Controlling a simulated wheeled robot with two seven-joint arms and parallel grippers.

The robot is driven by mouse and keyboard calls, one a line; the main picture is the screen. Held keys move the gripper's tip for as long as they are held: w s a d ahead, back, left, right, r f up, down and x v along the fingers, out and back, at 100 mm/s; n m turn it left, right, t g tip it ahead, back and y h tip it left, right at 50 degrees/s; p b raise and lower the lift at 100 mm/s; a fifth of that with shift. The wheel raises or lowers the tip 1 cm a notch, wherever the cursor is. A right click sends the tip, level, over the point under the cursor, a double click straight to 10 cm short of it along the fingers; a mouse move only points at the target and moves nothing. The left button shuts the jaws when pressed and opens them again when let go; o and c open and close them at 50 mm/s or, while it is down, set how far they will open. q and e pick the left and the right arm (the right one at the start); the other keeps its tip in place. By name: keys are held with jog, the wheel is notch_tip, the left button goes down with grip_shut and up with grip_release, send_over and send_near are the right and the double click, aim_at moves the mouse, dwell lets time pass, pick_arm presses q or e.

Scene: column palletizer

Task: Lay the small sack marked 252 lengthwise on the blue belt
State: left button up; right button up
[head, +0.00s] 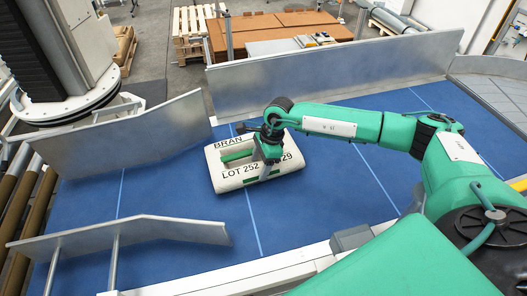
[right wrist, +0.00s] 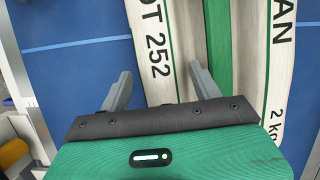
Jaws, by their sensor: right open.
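The small sack (head: 232,174) is white with green stripes and the marking LOT 252. It lies flat on the blue belt (head: 335,205), its long side roughly left to right and slightly turned. In the right wrist view the sack (right wrist: 158,62) fills the upper middle. My right gripper (head: 264,166) is right over the sack's right part, pointing down. In the right wrist view its two fingers (right wrist: 160,85) are spread apart, either side of the band printed 252. I cannot tell whether they touch the sack. My left gripper is not in view.
A metal guide plate (head: 330,72) borders the belt's far side. Angled plates stand at the left, one far (head: 130,140) and one near (head: 130,236). Rollers (head: 22,215) lie at the far left. The belt right of the sack is clear beneath my arm.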

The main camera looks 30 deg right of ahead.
jog(key=shift+f, duration=0.3)
jog(key=shift+w+d+f, duration=0.1)
jog(key=shift+d, duration=0.05)
jog(key=shift+c, duration=1.3)
jog(key=c, duration=0.4)
grip_shut()
jog(key=shift+o, duration=0.9)
grip_release()
jog(key=c, duration=0.5)
jog(key=shift+s+d, duration=0.4)
jog(key=shift+d, duration=0.05)
jog(key=shift+c, duration=0.2)
pick_arm(q)
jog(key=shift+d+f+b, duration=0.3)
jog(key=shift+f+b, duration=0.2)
jog(key=shift+b, duration=0.1)
pick_arm(e)
jog(key=shift+s+d+r, duration=0.2)
jog(key=shift+s+d, duration=1.15)
jog(key=shift+s, duration=0.05)
jog(key=shift+s+d+r, duration=0.2)
jog(key=shift+s+d, duration=1.1)
jog(key=shift+s, duration=0.05)
